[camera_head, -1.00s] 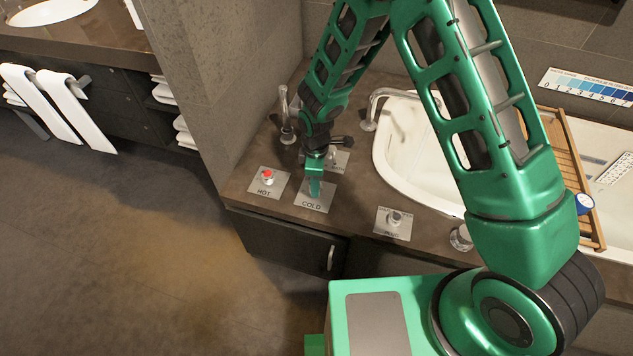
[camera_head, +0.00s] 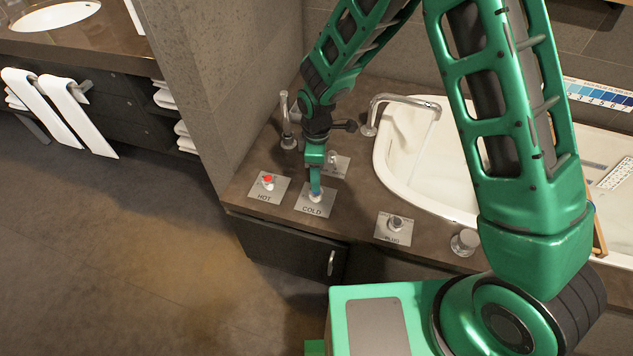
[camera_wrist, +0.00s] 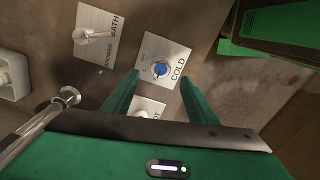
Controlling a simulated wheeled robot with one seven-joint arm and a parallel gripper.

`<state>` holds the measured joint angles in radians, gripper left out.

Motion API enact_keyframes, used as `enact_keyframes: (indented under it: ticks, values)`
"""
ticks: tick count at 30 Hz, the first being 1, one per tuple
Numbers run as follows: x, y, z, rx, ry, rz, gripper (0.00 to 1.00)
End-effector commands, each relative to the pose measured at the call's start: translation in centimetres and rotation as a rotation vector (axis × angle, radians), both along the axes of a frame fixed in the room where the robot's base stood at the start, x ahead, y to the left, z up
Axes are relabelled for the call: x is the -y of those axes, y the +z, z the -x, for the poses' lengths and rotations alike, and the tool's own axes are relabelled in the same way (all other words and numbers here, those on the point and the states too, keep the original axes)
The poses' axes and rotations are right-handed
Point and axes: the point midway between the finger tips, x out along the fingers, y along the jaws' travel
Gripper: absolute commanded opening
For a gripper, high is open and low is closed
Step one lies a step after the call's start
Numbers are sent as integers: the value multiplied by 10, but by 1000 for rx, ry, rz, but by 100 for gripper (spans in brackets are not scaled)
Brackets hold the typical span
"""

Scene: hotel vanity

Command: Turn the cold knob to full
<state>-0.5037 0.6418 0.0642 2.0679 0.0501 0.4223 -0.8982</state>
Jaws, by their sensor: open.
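The cold knob (camera_head: 315,196) sits on a square metal plate marked COLD, on the brown vanity top. In the wrist view the cold knob (camera_wrist: 160,69) shows its blue cap, between and just beyond my finger tips. My gripper (camera_head: 315,185) points down over the knob, and its finger partly hides it in the head view. In the wrist view my gripper (camera_wrist: 158,78) has its two green fingers apart, one on each side of the knob, with gaps visible. Whether a finger touches the knob is unclear.
The red-capped hot knob (camera_head: 267,181) is left of the cold plate. The bath/shower lever (camera_wrist: 95,34) is close behind. The plug knob (camera_head: 396,223) is to the right. A curved spout (camera_head: 400,100) reaches over the white tub (camera_head: 392,160).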

Motion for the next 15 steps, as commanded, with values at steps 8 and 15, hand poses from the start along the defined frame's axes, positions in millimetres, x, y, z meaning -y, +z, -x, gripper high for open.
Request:
enact_keyframes:
  ticks: [8,15]
  values:
    - [0,34,0,1,0,0,52]
    - [0,37,0,0,0,0,52]
